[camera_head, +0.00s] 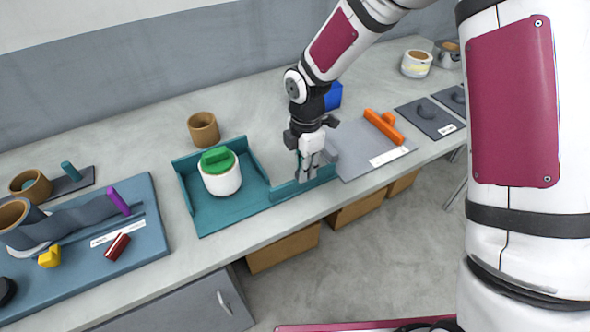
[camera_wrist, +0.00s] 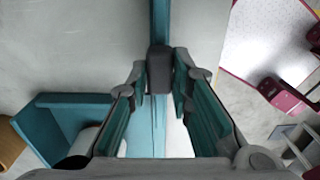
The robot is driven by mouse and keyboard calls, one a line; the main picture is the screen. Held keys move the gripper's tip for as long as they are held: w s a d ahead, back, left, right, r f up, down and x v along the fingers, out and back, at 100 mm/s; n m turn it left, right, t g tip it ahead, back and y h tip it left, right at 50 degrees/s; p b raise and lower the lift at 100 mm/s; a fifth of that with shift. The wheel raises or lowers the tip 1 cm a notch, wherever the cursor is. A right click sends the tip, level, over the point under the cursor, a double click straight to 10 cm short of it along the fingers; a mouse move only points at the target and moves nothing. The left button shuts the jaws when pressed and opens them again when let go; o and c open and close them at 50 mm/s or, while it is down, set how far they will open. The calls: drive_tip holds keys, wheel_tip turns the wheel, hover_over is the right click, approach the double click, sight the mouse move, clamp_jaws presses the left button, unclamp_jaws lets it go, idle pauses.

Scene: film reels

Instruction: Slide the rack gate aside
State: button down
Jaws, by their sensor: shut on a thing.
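The teal rack (camera_head: 215,222) sits on the counter with low walls at its left and back. A white canister (camera_head: 222,184) with a green lid (camera_head: 217,160) stands in it. The rack gate (camera_head: 285,189) is an upright teal panel at the right of the rack's front edge; the front to its left is open. My gripper (camera_head: 308,172) is over the gate, pointing down. In the wrist view, my gripper (camera_wrist: 160,75) has its fingertips on either side of the gate's dark grey handle (camera_wrist: 160,62), closed on it. The gate (camera_wrist: 161,18) shows as a teal strip there.
A grey board (camera_head: 360,160) with an orange bar (camera_head: 384,126) lies to the right. A blue block (camera_head: 333,96) stands behind my gripper. A brown cup (camera_head: 203,130) stands behind the rack. A blue board (camera_head: 120,262) with several small things lies at the left.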

drive_tip(key=shift+w+d, duration=0.2)
drive_tip(key=shift+d, duration=0.05)
drive_tip(key=c, duration=1.4)
unclamp_jaws()
drive_tip(key=shift+c, duration=0.2)
drive_tip(key=shift+r, duration=0.2)
wheel_tip(320, 180, up, 12)
drive_tip(key=shift+f, duration=0.15)
